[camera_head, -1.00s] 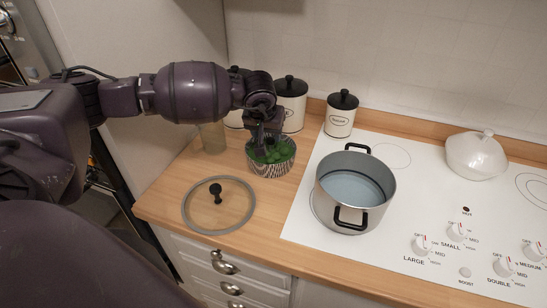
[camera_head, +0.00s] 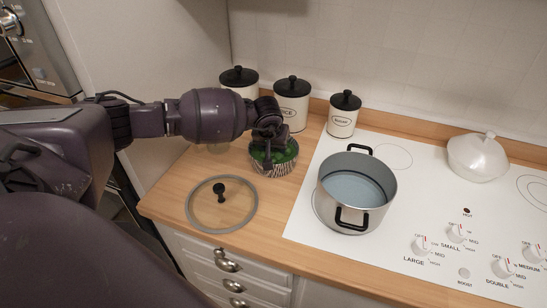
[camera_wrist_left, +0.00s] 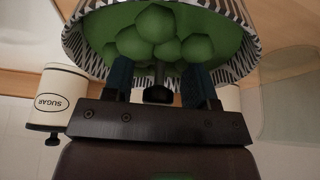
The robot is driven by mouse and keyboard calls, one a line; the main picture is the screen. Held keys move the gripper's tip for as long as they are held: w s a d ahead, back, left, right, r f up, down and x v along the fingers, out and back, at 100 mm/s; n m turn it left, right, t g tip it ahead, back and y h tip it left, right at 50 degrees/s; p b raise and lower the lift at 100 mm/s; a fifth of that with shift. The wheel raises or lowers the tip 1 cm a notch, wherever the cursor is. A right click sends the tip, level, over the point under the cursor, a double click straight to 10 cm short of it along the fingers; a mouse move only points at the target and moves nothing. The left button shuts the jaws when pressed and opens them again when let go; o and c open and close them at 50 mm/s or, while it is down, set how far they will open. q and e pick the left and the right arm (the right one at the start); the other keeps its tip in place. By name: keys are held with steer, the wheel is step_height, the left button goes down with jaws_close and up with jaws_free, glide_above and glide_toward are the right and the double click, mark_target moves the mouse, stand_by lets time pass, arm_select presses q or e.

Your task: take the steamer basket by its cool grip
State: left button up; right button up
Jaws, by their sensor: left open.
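The steamer basket (camera_head: 272,170), with a black-and-white striped wall and round green pieces inside, stands on the wooden counter left of the pot. It also shows in the left wrist view (camera_wrist_left: 240,62). Its grip, a dark post with a black knob (camera_wrist_left: 157,95), rises from the middle. My left gripper (camera_head: 268,157) is over the basket. In the wrist view its open fingers (camera_wrist_left: 158,82) stand on either side of the post, with visible gaps. In the head view my wrist hides the grip. My right gripper is in neither view.
A grey pot (camera_head: 355,203) of water stands on the white cooktop (camera_head: 400,265). A glass lid (camera_head: 228,222) lies on the counter in front of the basket. Black-lidded canisters (camera_head: 292,108) stand behind it. A white lidded dish (camera_head: 477,158) is at the right.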

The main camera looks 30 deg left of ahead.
arm_select(q)
steer(key=shift+c, duration=0.3)
jaws_close()
steer(key=shift+r, duration=0.25)
